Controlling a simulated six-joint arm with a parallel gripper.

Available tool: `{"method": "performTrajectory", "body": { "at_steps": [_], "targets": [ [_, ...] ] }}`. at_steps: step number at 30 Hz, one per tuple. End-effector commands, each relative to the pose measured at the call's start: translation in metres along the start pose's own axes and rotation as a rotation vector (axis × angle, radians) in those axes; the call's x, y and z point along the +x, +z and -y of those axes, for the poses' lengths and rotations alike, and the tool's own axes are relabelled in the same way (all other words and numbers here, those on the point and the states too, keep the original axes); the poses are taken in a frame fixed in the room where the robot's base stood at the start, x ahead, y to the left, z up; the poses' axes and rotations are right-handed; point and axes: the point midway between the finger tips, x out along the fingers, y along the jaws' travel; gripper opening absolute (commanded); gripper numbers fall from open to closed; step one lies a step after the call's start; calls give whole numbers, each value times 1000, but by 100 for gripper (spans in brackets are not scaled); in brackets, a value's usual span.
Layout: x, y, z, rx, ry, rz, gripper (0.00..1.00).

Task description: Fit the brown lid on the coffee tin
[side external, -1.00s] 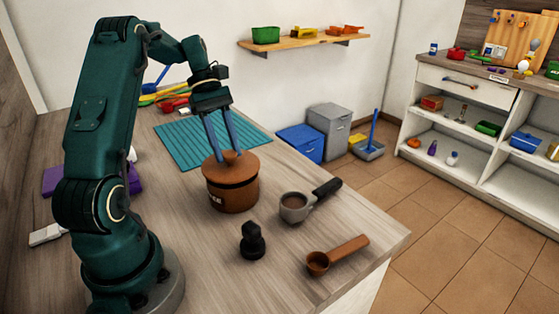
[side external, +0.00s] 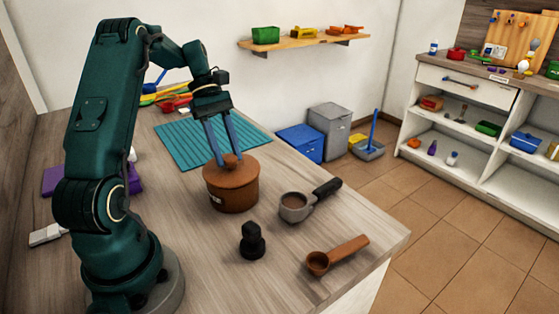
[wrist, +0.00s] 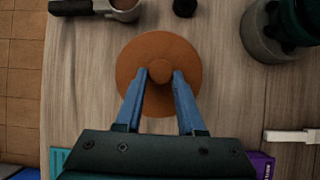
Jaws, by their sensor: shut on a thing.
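The brown lid (side external: 243,175) is on top of the tin and looks level, with no clear gap at the rim. In the wrist view the lid (wrist: 135,57) is a round disc that hides the tin beneath it. My gripper (side external: 229,160) points down from above, its two blue fingers shut on the lid's central knob. The fingers also show on either side of the knob in the wrist view (wrist: 160,74).
A portafilter (side external: 296,205), a black tamper (side external: 252,240) and a brown scoop (side external: 320,261) lie in front and to the right of the tin. A teal ribbed mat (side external: 190,140) is behind it. A purple box (side external: 58,181) is at the left.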

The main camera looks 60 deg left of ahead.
Motion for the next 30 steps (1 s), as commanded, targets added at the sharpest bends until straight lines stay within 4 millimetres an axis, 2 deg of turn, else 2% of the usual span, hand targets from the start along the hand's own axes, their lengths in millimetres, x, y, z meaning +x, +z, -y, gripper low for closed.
{"method": "performTrajectory", "body": {
  "at_steps": [11, 12, 14, 20, 22, 30],
  "targets": [
    [6, -4, 0, 0, 0, 0, 0],
    [6, -4, 0, 0, 0, 0, 53],
    [6, -4, 0, 0, 0, 0, 73],
    [6, -4, 0, 0, 0, 0, 73],
    [6, -4, 0, 0, 0, 0, 63],
    [6, -4, 0, 0, 0, -1, 63]
  ]
}}
